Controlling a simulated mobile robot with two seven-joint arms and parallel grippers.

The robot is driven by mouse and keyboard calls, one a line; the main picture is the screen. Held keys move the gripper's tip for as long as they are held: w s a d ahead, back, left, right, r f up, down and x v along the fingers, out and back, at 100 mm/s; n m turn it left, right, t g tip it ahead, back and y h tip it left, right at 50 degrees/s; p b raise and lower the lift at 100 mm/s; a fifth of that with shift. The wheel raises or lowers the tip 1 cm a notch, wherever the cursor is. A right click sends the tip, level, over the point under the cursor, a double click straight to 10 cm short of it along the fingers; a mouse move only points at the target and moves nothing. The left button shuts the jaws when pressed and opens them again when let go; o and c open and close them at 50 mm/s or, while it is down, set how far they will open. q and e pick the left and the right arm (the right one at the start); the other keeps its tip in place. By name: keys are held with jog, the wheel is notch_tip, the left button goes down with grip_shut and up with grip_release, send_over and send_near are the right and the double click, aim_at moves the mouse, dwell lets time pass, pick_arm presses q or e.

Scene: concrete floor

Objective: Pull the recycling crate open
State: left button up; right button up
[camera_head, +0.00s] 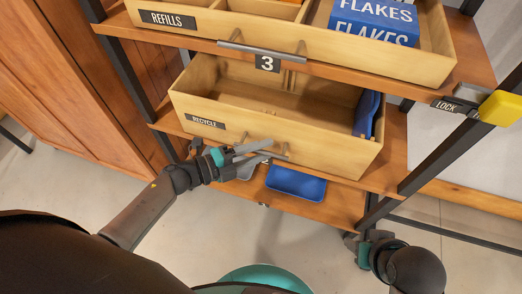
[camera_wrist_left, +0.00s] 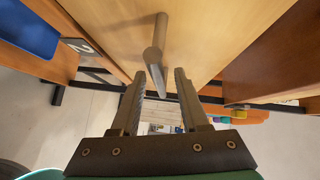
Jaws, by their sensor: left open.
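The recycling crate (camera_head: 200,122) is a light wooden box labelled RECYCLE on the middle shelf, pulled partly out past the shelf edge. A blue item (camera_head: 366,114) stands at its right end. Its grey bar handle (camera_wrist_left: 155,52) is on the front face. My left gripper (camera_head: 254,151) is at this handle, partly covering it. In the left wrist view the left gripper (camera_wrist_left: 158,78) is open, with the bar between or just ahead of the fingertips; contact cannot be told. My right gripper (camera_head: 352,240) is low at the right, its fingers unclear.
Above is a REFILLS crate (camera_head: 210,24) with its own bar handle and a blue FLAKES box (camera_head: 375,20). A blue tray (camera_head: 296,184) sits on the shelf below. A yellow LOCK piece (camera_head: 500,108) is on the right post. The floor in front is clear.

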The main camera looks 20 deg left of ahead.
pick_arm(q)
jog(key=shift+c, duration=0.2)
grip_shut()
dwell(1.3)
